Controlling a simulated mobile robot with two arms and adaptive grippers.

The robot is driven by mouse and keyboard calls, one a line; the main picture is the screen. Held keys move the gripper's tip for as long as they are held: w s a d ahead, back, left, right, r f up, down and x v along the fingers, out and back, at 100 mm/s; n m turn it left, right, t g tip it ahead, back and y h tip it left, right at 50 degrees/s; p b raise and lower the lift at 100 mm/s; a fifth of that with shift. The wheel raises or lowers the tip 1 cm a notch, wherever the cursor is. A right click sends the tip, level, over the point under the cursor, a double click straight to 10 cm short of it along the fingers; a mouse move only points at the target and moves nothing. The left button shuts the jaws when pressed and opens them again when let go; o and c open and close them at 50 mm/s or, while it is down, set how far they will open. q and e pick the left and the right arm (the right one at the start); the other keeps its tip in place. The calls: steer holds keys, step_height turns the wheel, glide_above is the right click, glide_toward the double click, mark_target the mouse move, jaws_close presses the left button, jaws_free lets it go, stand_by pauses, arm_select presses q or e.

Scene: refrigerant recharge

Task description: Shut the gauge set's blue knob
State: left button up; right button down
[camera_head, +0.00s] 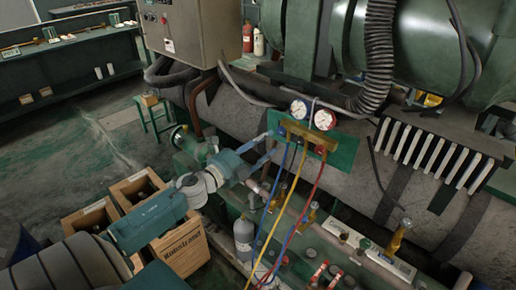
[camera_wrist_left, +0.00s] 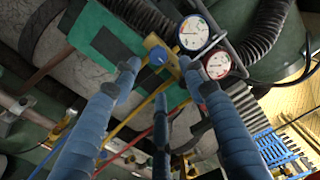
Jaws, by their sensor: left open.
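The gauge set has two round dials (camera_head: 299,109) and a brass manifold (camera_head: 302,139) on a green plate (camera_head: 345,152). Its blue knob (camera_wrist_left: 157,57) is at the manifold's near end in the left wrist view; in the head view it is small and close to my fingertips. My left gripper (camera_head: 268,147) is open, its blue-grey fingers pointing at that end. In the left wrist view the fingers (camera_wrist_left: 160,74) are spread on either side of the knob, apparently without closing on it. Contact cannot be told. My right gripper is not in view.
Blue, yellow and red hoses (camera_head: 309,195) hang below the manifold. A grey cylinder (camera_head: 244,240) stands below my left gripper. Wooden crates (camera_head: 182,250) sit on the floor at lower left. A thick black corrugated hose (camera_head: 379,50) runs behind the gauges.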

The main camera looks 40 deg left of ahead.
arm_select(q)
steer(key=shift+s, duration=1.35)
